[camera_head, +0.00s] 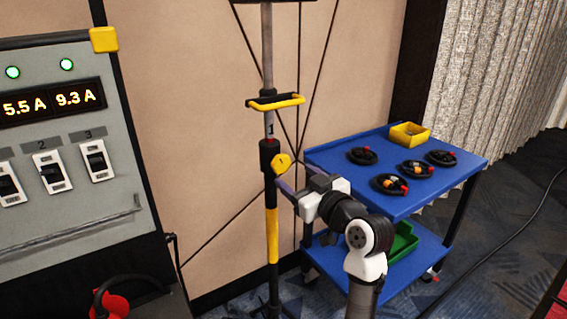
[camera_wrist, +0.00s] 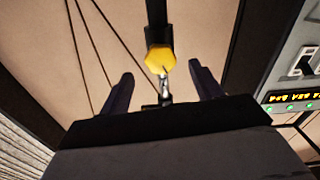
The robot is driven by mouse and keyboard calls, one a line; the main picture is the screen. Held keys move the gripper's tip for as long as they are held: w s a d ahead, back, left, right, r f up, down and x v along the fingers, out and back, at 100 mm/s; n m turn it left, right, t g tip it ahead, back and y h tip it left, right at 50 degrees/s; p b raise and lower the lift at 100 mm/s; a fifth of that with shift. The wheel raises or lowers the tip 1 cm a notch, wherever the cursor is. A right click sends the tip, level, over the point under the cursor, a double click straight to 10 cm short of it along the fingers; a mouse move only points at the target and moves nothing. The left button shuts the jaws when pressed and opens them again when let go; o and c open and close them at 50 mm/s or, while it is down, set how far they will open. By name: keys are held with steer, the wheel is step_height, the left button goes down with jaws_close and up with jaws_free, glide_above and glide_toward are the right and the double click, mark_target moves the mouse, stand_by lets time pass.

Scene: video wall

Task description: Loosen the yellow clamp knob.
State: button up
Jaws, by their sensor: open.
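The yellow clamp knob (camera_head: 281,163) sits on the black collar (camera_head: 269,156) of an upright stand, to the left of the blue cart. My gripper (camera_head: 284,186) is just below and to the right of the knob in the head view. In the wrist view the knob (camera_wrist: 160,59) shows as a yellow faceted disc with a dark pointer mark. My gripper's two dark fingers (camera_wrist: 158,84) stand wide apart on either side, with the knob beyond their tips and between them. The jaws are open and empty. I cannot tell the exact gap to the knob.
A yellow handle (camera_head: 276,103) juts from the stand above the collar. A grey switch panel (camera_head: 75,140) stands at left. The blue cart (camera_head: 440,185) at right carries several dark discs and a yellow bin (camera_head: 409,135). A black cable (camera_head: 497,243) crosses the carpet.

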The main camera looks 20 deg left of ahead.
mark_target(284, 167)
steer(key=p+x, duration=0.1)
steer(key=x, duration=0.5)
steer(key=shift+w+a, duration=0.15)
steer(key=shift+a, duration=0.1)
steer(key=c, duration=1)
